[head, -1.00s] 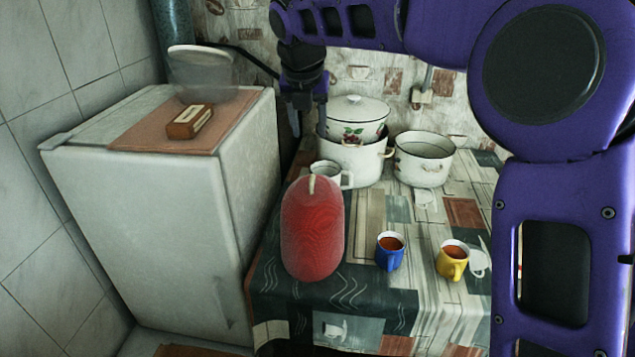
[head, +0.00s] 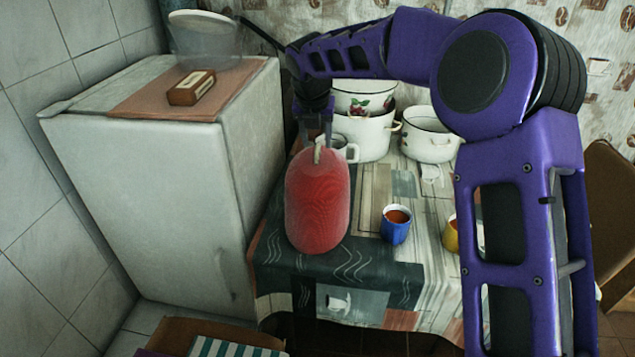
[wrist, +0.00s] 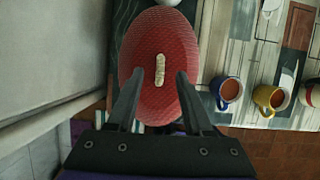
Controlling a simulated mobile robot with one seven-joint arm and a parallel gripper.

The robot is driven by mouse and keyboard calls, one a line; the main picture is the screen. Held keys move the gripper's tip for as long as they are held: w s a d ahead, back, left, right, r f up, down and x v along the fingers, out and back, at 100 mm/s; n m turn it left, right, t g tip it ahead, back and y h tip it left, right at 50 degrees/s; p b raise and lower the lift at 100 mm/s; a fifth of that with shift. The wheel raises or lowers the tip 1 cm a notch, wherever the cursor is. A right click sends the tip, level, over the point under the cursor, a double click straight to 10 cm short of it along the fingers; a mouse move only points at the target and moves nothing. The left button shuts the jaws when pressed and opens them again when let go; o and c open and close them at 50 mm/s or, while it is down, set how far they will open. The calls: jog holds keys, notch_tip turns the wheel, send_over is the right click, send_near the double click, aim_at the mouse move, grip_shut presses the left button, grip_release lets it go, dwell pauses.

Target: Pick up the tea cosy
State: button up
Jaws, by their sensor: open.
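The tea cosy (head: 318,205) is a tall red knitted dome with a pale loop on top. It stands upright on the table near the front left corner. In the wrist view the tea cosy (wrist: 160,50) is seen from above, with its pale loop between my two fingers. My gripper (head: 318,142) is open and points down at the top of the cosy. In the wrist view my gripper (wrist: 160,76) has one finger on each side of the loop. I cannot tell whether the fingers touch the cosy.
A blue mug (head: 396,226) and a yellow mug (head: 451,236) stand right of the cosy. A white cup (head: 345,148) and white enamel pots (head: 430,148) stand behind it. A white fridge (head: 140,190) is close on the left.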

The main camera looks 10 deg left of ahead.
jog(key=shift+x, duration=1.2)
grip_shut()
jog(key=shift+r, duration=0.1)
